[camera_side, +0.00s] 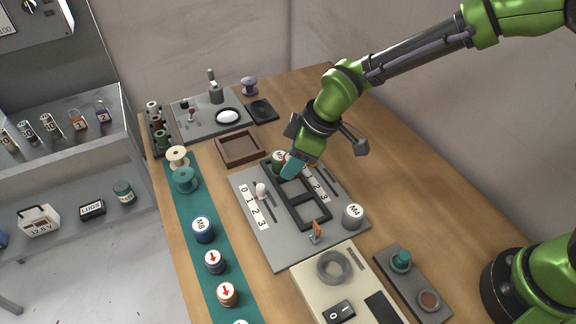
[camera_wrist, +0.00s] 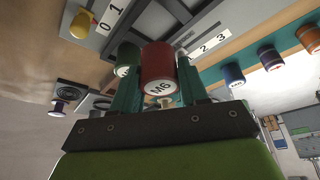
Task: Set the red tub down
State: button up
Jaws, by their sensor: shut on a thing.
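The red tub (camera_wrist: 158,68) has a pale lid marked M6. My gripper (camera_side: 292,168) is shut on it, with one teal finger at either side in the wrist view. In the side view the gripper hides most of the tub. It is at the far end of a black frame (camera_side: 322,211) with open compartments, on a grey board (camera_side: 262,232). A green tub (camera_side: 277,161) stands close beside it and also shows in the wrist view (camera_wrist: 126,60). I cannot tell whether the red tub touches the frame.
A grey M4 tub (camera_side: 353,216) stands at the board's right corner. An orange-handled lever (camera_side: 316,230) and a white knob (camera_side: 261,190) rise from the board. An empty brown tray (camera_side: 240,149) lies behind. Several tubs and spools line the green strip (camera_side: 188,215) at left.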

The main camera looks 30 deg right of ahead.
jog(key=shift+s+f, duration=0.1)
jog(key=shift+f, duration=1.65)
jog(key=shift+f, duration=0.6)
jog(key=o, duration=1.2)
